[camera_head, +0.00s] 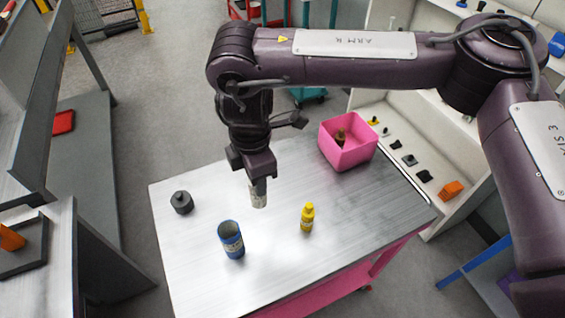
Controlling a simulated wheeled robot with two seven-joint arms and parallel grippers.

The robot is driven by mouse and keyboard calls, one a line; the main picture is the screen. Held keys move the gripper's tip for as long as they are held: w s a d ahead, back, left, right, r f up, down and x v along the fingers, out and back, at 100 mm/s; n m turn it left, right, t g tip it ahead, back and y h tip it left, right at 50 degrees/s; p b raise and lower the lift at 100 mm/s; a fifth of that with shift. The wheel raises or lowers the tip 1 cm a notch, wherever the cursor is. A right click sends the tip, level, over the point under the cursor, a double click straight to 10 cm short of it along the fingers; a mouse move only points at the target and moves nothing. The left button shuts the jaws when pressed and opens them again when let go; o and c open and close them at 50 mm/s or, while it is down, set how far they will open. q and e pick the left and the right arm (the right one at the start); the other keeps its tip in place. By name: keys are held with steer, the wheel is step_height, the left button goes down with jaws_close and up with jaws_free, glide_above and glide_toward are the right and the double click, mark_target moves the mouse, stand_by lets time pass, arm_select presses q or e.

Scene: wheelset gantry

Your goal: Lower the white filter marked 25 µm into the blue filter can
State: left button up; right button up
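My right gripper (259,176) points down over the table and is shut on the white filter (259,196). The filter hangs upright beneath it; its marking is too small to read. The blue filter can (232,246) stands upright on the metal table, open at the top, to the left of and nearer than the filter. The filter is apart from the can. I cannot tell its exact height above the table. My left gripper is not in the picture.
On the table (180,262) stand a dark grey lid-like part (182,202) at the left, a yellow bottle (307,218) right of the can, and a pink bin (347,152) at the back right with something dark inside. Shelves (400,120) with small parts stand behind.

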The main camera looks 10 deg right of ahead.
steer(key=s+a+f+b, duration=0.1)
steer(key=s+a+f, duration=0.1)
steer(key=a, duration=0.6)
steer(key=shift+f, duration=0.6)
steer(key=shift+b, duration=0.3)
step_height(320, 180, down, 9)
steer(key=b, duration=0.6)
steer(key=shift+b, duration=0.3)
stand_by(0.4)
steer(key=shift+f+b, duration=0.75)
steer(key=shift+f, duration=0.4)
stand_by(0.7)
steer(key=o, duration=1.1)
steer(key=shift+c, duration=0.2)
steer(key=shift+r, duration=0.1)
